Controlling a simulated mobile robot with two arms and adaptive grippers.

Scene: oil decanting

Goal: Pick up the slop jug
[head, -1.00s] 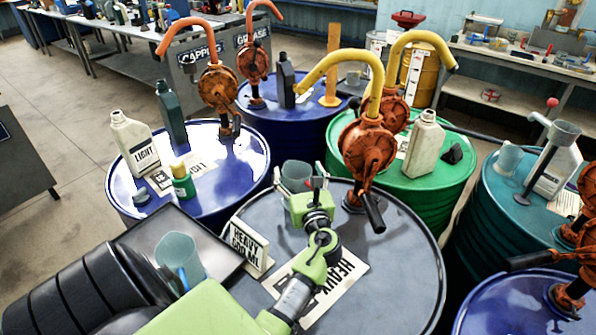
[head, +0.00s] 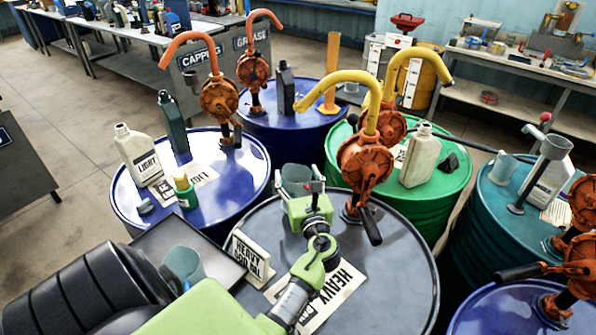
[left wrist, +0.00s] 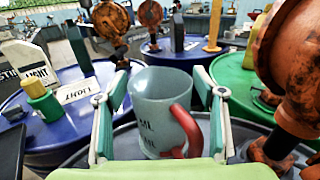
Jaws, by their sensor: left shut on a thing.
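A translucent grey-blue jug (left wrist: 160,105) with a red handle stands upright between the fingers of my left gripper (left wrist: 160,108) in the left wrist view. Dark lettering on its side is only partly readable. In the head view, my left gripper (head: 306,200) is shut on this jug (head: 295,175) at the far side of the grey drum (head: 405,270); the gripper hides most of the jug. I cannot tell whether its base touches the drum. My right gripper is out of view.
An orange pump (head: 365,165) with a yellow spout stands close right of the held jug. A HEAVY sign (head: 252,262) stands to the left on the grey drum. The blue drum (head: 235,190) holds a white LIGHT bottle (head: 138,155) and a green, yellow-capped bottle (head: 184,190).

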